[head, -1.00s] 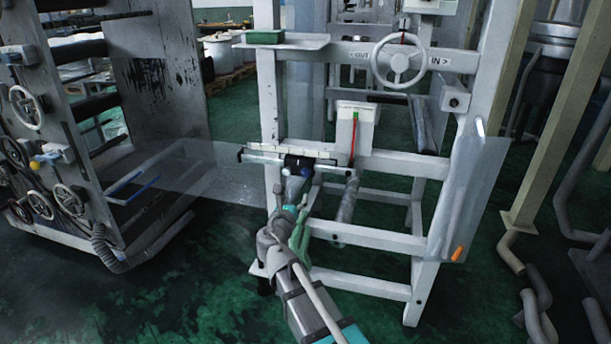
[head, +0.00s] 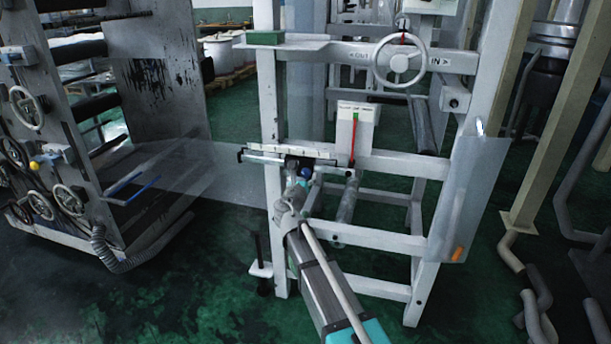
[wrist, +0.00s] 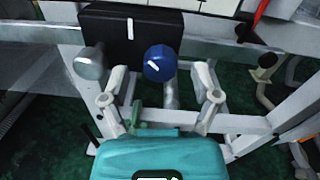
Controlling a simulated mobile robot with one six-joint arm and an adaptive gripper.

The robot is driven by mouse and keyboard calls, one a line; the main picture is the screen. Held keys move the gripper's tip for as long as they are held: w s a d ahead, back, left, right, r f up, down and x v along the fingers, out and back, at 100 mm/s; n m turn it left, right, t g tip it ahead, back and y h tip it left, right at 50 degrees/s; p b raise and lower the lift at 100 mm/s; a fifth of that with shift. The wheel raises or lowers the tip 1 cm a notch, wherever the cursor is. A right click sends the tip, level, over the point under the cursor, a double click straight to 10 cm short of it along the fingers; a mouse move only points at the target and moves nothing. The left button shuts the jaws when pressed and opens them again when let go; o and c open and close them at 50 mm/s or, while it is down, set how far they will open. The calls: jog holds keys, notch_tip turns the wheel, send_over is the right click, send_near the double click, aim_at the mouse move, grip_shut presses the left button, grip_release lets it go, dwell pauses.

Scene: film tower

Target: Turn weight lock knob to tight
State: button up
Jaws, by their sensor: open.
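The weight lock knob is blue (wrist: 158,63) with a short white mark, on the front of a black block (wrist: 113,34) with its own white line. In the head view the knob (head: 306,173) and block (head: 293,163) sit on the rail under a white scale (head: 290,151). My gripper (wrist: 160,98) is open and empty. In the wrist view its fingers stand wide apart, left and right below the knob, which appears between and beyond the tips, apart from both. In the head view my wrist partly hides the fingers.
A grey round rod end (wrist: 90,65) is left of the knob. A white frame (head: 270,120) surrounds the rail, with a handwheel (head: 398,62) above right. A red pointer (head: 352,140) is right of the scale.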

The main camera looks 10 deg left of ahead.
jog(key=shift+w, duration=0.75)
grip_shut()
